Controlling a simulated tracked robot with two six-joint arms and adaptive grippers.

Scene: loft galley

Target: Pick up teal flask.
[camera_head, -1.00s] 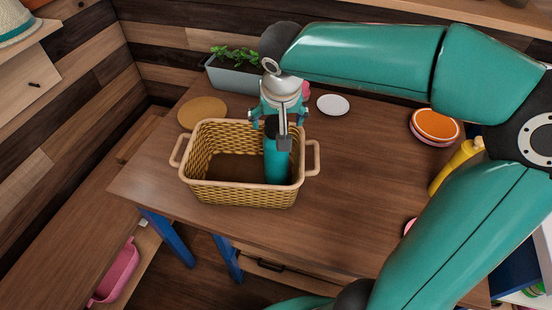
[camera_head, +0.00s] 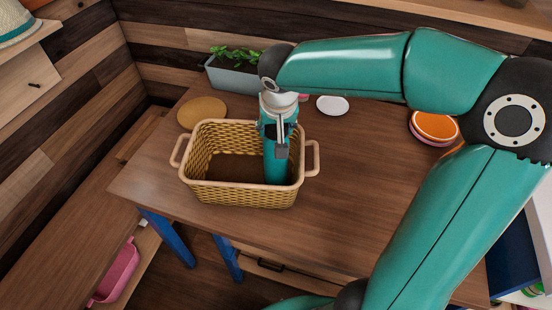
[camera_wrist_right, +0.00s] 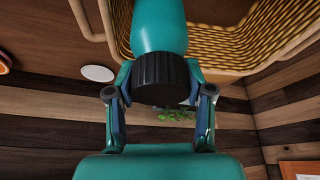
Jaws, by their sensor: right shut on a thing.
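The teal flask (camera_head: 276,167) stands upright inside the wicker basket (camera_head: 239,196), near its right end. In the right wrist view the teal flask (camera_wrist_right: 158,27) shows its dark ribbed cap between the fingers. My right gripper (camera_head: 278,148) reaches down from above, shut on the upper part of the flask; it also shows in the right wrist view (camera_wrist_right: 160,95). The fingers hide part of the flask's top. My left gripper is not in view.
The basket has a handle at each end and stands on the wooden table (camera_head: 350,205). Behind it are a grey planter (camera_head: 232,79), a round cork mat (camera_head: 202,111) and a white plate (camera_head: 333,105). Orange and pink plates (camera_head: 434,126) lie at right.

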